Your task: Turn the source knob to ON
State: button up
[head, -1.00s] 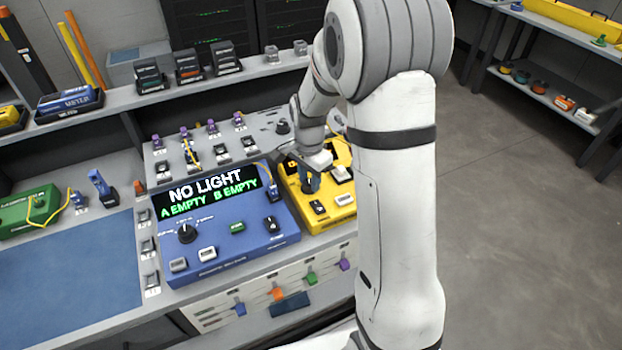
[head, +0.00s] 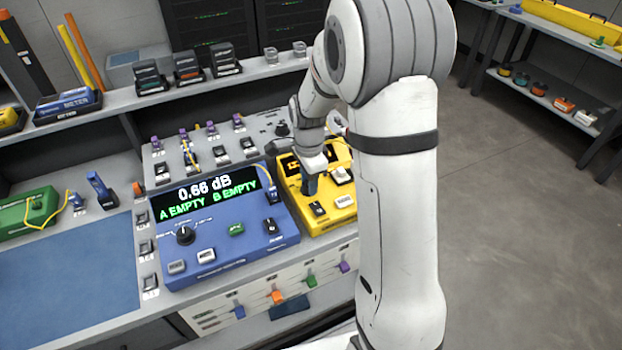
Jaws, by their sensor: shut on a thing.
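The yellow source box (head: 328,222) stands on the bench, right of the blue meter box (head: 230,250). My gripper (head: 310,184) points down onto the upper left part of the yellow box and is shut on the source knob there. The knob is hidden by the fingers, so its pointer and markings cannot be read. The blue box's screen (head: 206,193) reads "0.66 dB" over "A EMPTY B EMPTY".
My arm hides the bench to the right of the yellow box. A dark knob (head: 185,236) and buttons sit on the blue box. A sloped grey panel with several clips (head: 220,145) lies behind. A blue mat (head: 70,270) is clear at left.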

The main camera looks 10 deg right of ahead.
jog(key=shift+w, duration=0.15)
jog(key=o, duration=1)
jog(key=shift+r, duration=0.1)
notch_tip(320, 180, up, 8)
jog(key=shift+f, duration=0.15)
jog(key=shift+s+r+n, duration=0.25)
jog(key=shift+s+n, duration=0.05)
jog(key=shift+s, duration=0.1)
jog(key=s+r+n+t, duration=0.1)
jog(key=s+r+n, duration=0.1)
jog(key=s+n, duration=0.3)
jog(key=s+r+n, duration=0.1)
jog(key=s+n, duration=0.4)
jog(key=s, duration=0.4)
jog(key=s+r+n+t, duration=0.1)
jog(key=s+r+n, duration=0.1)
jog(key=s+n, duration=0.3)
jog(key=shift+s+d+r+t, duration=0.15)
jog(key=shift+s+r, duration=0.05)
jog(key=shift+s, duration=0.45)
jog(key=shift+s+d+r+t, duration=0.1)
jog(key=shift+s+r+t, duration=0.05)
jog(key=shift+s, duration=0.5)
